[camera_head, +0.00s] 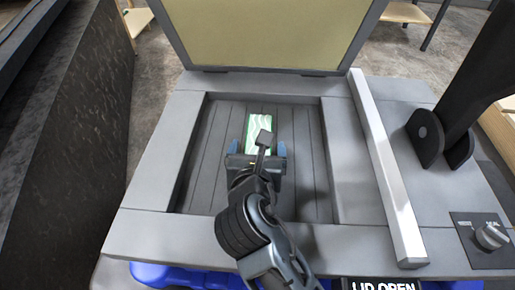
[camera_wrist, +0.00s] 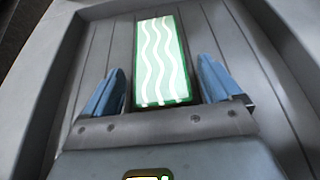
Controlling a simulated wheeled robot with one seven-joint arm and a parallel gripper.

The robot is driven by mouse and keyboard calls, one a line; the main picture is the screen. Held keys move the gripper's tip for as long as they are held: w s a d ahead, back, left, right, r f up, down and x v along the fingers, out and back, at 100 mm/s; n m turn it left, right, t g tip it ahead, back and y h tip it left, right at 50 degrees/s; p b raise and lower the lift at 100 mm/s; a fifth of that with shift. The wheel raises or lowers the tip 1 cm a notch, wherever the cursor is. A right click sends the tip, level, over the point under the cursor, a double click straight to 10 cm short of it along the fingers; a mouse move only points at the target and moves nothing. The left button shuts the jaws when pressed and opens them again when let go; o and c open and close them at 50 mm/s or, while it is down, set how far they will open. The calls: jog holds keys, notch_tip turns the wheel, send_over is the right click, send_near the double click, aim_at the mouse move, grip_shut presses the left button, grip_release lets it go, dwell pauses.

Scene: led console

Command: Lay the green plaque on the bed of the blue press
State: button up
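The green plaque (camera_head: 258,124) with white wavy lines lies in the recessed, grooved grey bed (camera_head: 310,190) of the press, toward its far middle. It also shows in the wrist view (camera_wrist: 160,60), lying lengthwise between the fingers. My gripper (camera_head: 257,149) is over the bed at the plaque's near end. In the wrist view its two blue fingers (camera_wrist: 160,75) are spread, with a gap on each side of the plaque. The press's blue body (camera_head: 190,275) shows below its grey top. The plaque's near end is partly hidden by my gripper in the head view.
The press lid (camera_head: 265,30) stands raised behind the bed, with a beige inner panel. A pale bar (camera_head: 388,170) runs along the right side. A black hinged arm (camera_head: 440,130) and a knob (camera_head: 490,236) are farther right. A front label reads "LID OPEN".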

jog(key=v, duration=1.2)
jog(key=shift+r, duration=0.15)
dwell(1.3)
